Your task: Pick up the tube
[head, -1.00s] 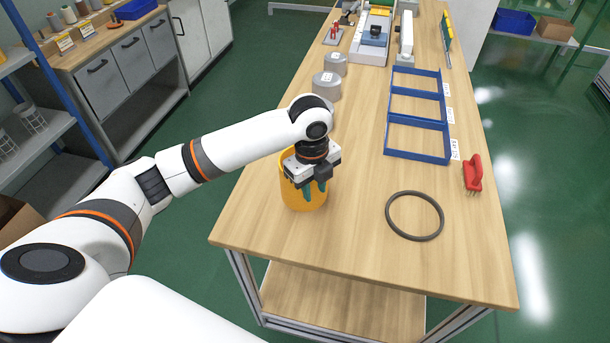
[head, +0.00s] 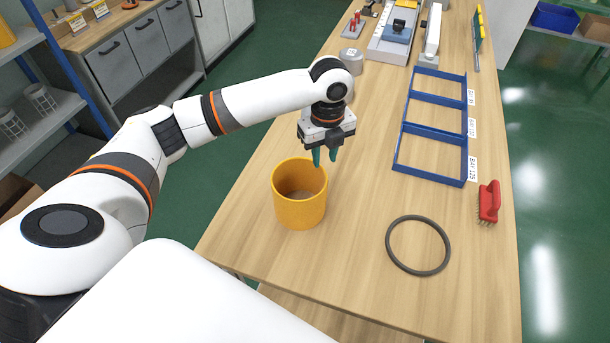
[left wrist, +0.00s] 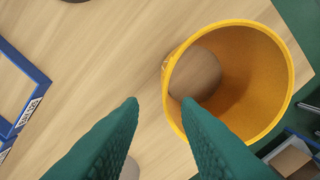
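The tube (head: 299,212) is a yellow-orange, open-ended cylinder standing upright on the wooden table. The tabletop shows through its open middle. In the left wrist view the tube (left wrist: 235,115) is at the upper right, beyond the right finger. My left gripper (head: 325,158) is above the table, just behind and right of the tube's rim in the head view. Its two green fingers point down and stand apart, with nothing between their tips (left wrist: 160,102). The right finger overlaps the tube's lower edge in the left wrist view; contact cannot be told. My right gripper is not in view.
A dark ring (head: 389,247) lies right of the tube. A red brush (head: 489,203) is near the table's right edge. A blue divided frame (head: 430,177) lies behind them. A grey cylinder (head: 351,60) stands behind my left arm. The table between tube and ring is clear.

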